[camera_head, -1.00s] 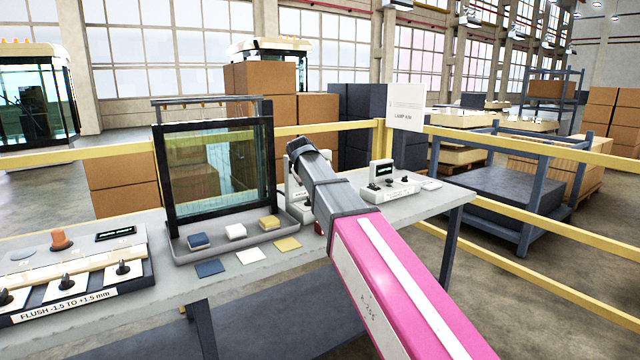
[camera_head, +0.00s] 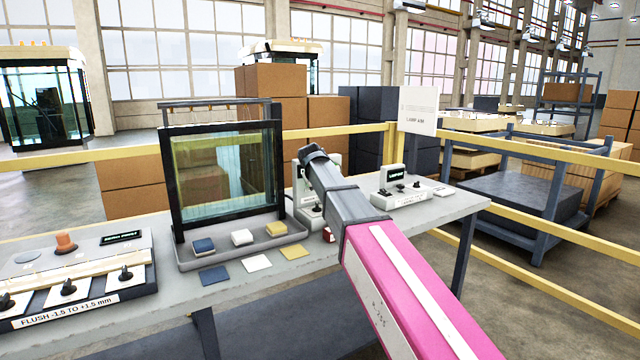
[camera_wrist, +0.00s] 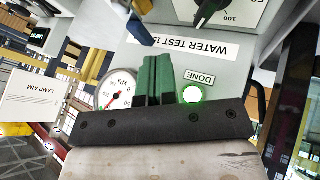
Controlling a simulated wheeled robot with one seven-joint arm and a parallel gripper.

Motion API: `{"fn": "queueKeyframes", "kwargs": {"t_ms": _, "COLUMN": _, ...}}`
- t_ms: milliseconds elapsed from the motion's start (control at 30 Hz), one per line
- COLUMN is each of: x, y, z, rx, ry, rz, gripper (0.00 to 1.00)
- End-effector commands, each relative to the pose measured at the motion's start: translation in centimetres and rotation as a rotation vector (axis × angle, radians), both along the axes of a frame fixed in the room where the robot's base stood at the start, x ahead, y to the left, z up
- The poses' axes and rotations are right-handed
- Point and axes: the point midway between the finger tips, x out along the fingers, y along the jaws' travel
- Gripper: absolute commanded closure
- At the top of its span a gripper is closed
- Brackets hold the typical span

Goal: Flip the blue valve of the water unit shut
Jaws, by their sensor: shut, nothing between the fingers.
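The water unit (camera_wrist: 215,65) fills the middle of the wrist view, turned nearly upside down, with a "WATER TEST" label. It carries a round gauge (camera_wrist: 116,92) and a lit green lamp (camera_wrist: 193,94) beside a "DONE" label. My gripper (camera_wrist: 159,62) shows as two green fingers side by side, shut and empty, in front of the unit's face. In the head view the water unit (camera_head: 302,195) is mostly behind my arm, and my gripper is hidden.
A grey table (camera_head: 240,290) carries a glass panel in a dark frame (camera_head: 178,190), coloured blocks, a flush gauge board (camera_head: 70,312) at left and a small control box (camera_head: 400,197) at right. A yellow rail (camera_head: 560,269) runs behind. A "LAMP AIM" sign (camera_head: 417,112) stands at the back.

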Motion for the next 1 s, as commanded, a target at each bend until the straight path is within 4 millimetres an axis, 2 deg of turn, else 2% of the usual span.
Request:
{"fn": "queueKeyframes", "kwargs": {"t_ms": 200, "x": 2.0, "y": -0.6, "z": -2.6, "rx": 0.001, "ry": 0.000, "rz": -0.001, "gripper": 1.00}}
{"fn": "queueKeyframes", "kwargs": {"t_ms": 400, "x": 2.7, "y": -0.8, "z": -3.7, "rx": 0.000, "ry": 0.000, "rz": 0.000, "gripper": 1.00}}
{"fn": "queueKeyframes", "kwargs": {"t_ms": 767, "x": 2.8, "y": -0.9, "z": -3.8, "rx": 0.000, "ry": -0.001, "rz": 0.000, "gripper": 1.00}}
{"fn": "queueKeyframes", "kwargs": {"t_ms": 1000, "x": 4.2, "y": -1.6, "z": -3.8, "rx": 0.000, "ry": -0.002, "rz": -0.001, "gripper": 1.00}}
